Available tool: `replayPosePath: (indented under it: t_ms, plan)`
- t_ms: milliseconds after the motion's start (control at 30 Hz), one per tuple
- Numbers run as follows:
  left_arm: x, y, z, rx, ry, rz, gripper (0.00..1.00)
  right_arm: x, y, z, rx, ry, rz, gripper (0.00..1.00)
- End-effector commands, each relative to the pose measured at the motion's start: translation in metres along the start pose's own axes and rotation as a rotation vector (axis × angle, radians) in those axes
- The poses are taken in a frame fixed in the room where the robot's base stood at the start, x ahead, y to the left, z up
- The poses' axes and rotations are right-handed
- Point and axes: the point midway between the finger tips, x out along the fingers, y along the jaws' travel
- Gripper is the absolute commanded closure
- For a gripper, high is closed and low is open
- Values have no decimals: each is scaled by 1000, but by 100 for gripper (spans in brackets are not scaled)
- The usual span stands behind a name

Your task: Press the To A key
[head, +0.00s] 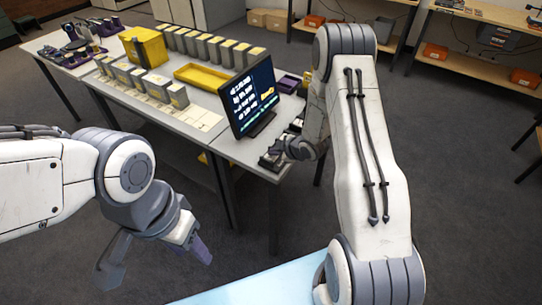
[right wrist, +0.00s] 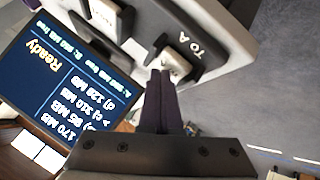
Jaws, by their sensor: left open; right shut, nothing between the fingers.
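The To A key (right wrist: 176,64) is a pale key on a dark mount, with "TO A" lettered beside it in the right wrist view. My right gripper (right wrist: 161,74) is shut and empty, and its dark fingertips are at the near edge of this key. I cannot tell whether they touch it. In the head view my right gripper (head: 272,160) is low at the table's front corner, beside the monitor, and the key is too small to make out there. My left gripper (head: 155,262) is open and empty, in front of the table and away from the keys.
The monitor (head: 251,97) stands just left of my right gripper; its screen shows "Ready" in yellow (right wrist: 45,57). Another pale key (right wrist: 104,17) is further along the panel. Grey boxes, a yellow tray (head: 203,77) and a yellow box (head: 146,46) occupy the table behind.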

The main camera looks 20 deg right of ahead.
Motion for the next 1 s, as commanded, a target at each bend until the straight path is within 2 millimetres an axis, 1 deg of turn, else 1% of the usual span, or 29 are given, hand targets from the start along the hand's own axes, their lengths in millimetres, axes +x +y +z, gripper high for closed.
replayPosePath:
  t_ms: [200,467,833,1000]
  plan:
    - [3,0,0,0,0,0,50,3,-2,2,1,-1,-1,100]
    - [2,0,0,0,0,0,50,2,-2,2,1,-2,-2,100]
    - [-10,1,0,0,0,0,50,-10,7,-7,0,-1,-1,100]
    - [-10,1,0,0,0,0,50,-10,7,-7,0,-1,-1,100]
